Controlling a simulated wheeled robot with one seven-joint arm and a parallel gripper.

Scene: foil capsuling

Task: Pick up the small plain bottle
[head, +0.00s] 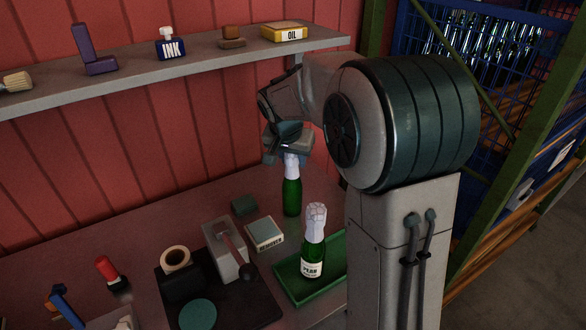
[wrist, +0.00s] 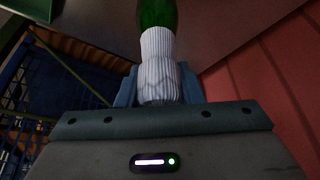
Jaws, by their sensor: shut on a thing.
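The small plain bottle (head: 291,195) is green glass with a white foil-covered neck and no label that I can see. My gripper (head: 289,156) comes from above and is shut on its white neck. The bottle hangs or stands upright at the back of the bench; I cannot tell if its base touches the bench top. In the wrist view the pleated white neck (wrist: 160,62) sits between the two fingers of my gripper (wrist: 159,88), with the green glass beyond it.
A labelled green bottle (head: 313,250) stands in a green tray (head: 290,285) in front. A small box (head: 265,234), a lever tool (head: 228,250) and a tape roll (head: 176,260) are to the left. A shelf (head: 200,65) runs along the red wall.

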